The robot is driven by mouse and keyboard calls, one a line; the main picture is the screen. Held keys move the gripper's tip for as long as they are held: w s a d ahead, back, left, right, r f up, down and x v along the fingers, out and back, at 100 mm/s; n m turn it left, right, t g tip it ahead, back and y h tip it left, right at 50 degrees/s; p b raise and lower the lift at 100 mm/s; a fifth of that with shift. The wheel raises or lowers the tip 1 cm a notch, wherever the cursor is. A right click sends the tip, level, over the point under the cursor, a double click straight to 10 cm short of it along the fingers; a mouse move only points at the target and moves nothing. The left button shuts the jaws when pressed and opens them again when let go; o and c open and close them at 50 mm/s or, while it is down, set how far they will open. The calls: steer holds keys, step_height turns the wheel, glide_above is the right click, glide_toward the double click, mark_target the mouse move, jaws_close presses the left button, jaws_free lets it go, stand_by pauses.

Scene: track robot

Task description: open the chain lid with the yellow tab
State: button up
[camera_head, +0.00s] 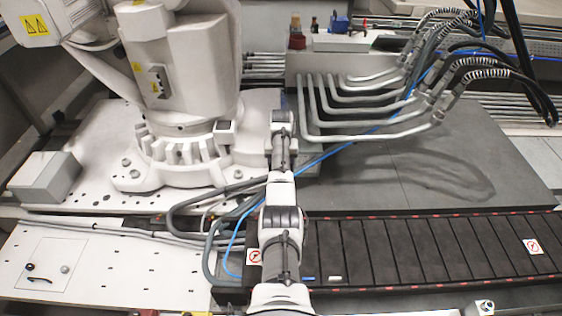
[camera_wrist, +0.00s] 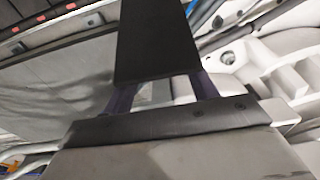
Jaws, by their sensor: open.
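The black segmented chain (camera_head: 430,250) runs along the right half of the front in the head view, with small red marks along its edges. A yellow tab cannot be made out on it, nor can I tell a lid from the other segments. My gripper (camera_wrist: 158,45) shows in the wrist view as a broad black plate on two purplish links above a dark grey body. Its jaws are open, and nothing shows held in them; the tips run out of the frame. In the head view my arm crosses the chain's left end and hides part of it.
A large white industrial robot (camera_head: 180,70) stands at the left on a white bolted base. Loose cables and a blue hose (camera_head: 236,250) lie left of my arm.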

step_height(320, 180, up, 14)
steer(key=s+b, duration=0.1)
steer(key=shift+s+b, duration=0.15)
steer(key=shift+b, duration=0.2)
steer(key=shift+f, duration=0.1)
